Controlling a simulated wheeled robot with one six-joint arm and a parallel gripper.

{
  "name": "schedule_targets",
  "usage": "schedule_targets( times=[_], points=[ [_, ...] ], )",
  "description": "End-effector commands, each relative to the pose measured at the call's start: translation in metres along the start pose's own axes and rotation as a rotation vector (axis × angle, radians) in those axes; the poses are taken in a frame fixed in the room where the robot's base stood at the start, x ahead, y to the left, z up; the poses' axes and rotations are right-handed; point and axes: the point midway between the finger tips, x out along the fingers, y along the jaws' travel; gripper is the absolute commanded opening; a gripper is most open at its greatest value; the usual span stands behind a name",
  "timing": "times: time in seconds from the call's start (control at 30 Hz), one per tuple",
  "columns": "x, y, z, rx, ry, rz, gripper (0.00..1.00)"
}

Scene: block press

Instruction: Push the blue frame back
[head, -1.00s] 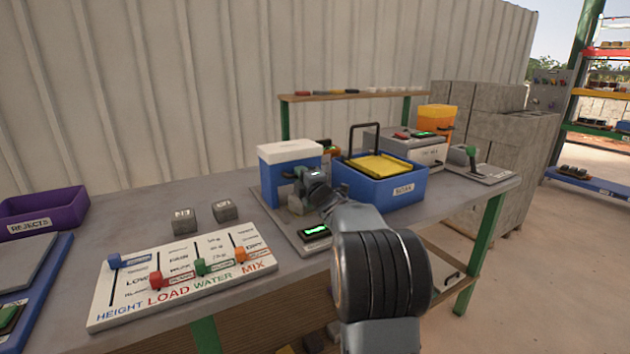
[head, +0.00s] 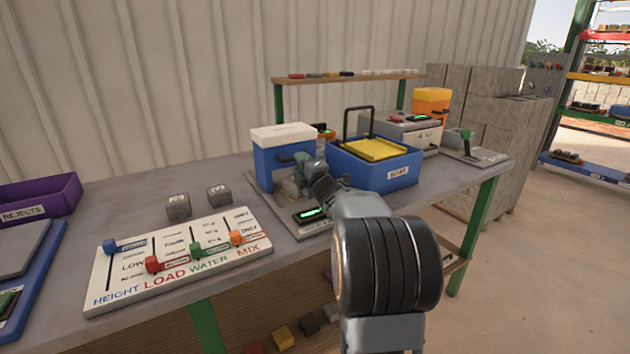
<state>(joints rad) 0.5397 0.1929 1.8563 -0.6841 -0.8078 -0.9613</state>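The blue frame (head: 263,165) with a white top (head: 283,136) stands on a grey base plate (head: 285,222) on the table, left of the blue SOAK tub. A dark bar shows at the front of the frame. My gripper (head: 298,182) is close in front of the frame's opening, at the end of my arm. Its fingers are small and partly hidden by my wrist, so I cannot tell whether they are open or touch the frame. A greyish block shape shows behind and below the gripper, partly hidden.
A lever board (head: 180,262) and two grey blocks (head: 178,206) are to the left. The SOAK tub (head: 398,172) with a yellow tray stands close on the right. A small green-lit display (head: 311,213) is in front of the frame. A purple REJECTS bin (head: 40,197) is far left.

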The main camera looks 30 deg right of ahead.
Motion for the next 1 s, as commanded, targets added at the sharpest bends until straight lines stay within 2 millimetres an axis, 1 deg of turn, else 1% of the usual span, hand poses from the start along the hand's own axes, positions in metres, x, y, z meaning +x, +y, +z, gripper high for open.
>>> schedule_targets(
  times=[0.03, 0.2, 0.4, 0.5, 0.7, 1.0],
  points=[
    [-0.012, 0.001, 0.001, -0.001, -0.002, 0.001, 0.39],
    [-0.047, 0.0, 0.001, -0.001, -0.003, 0.0, 0.39],
    [-0.08, 0.001, 0.0, 0.0, -0.002, 0.001, 0.39],
    [-0.091, 0.001, 0.001, 0.0, -0.002, 0.001, 0.39],
    [-0.102, 0.0, 0.0, 0.0, 0.0, 0.0, 0.39],
    [-0.102, 0.0, 0.0, 0.0, 0.0, 0.0, 0.39]
  ],
)
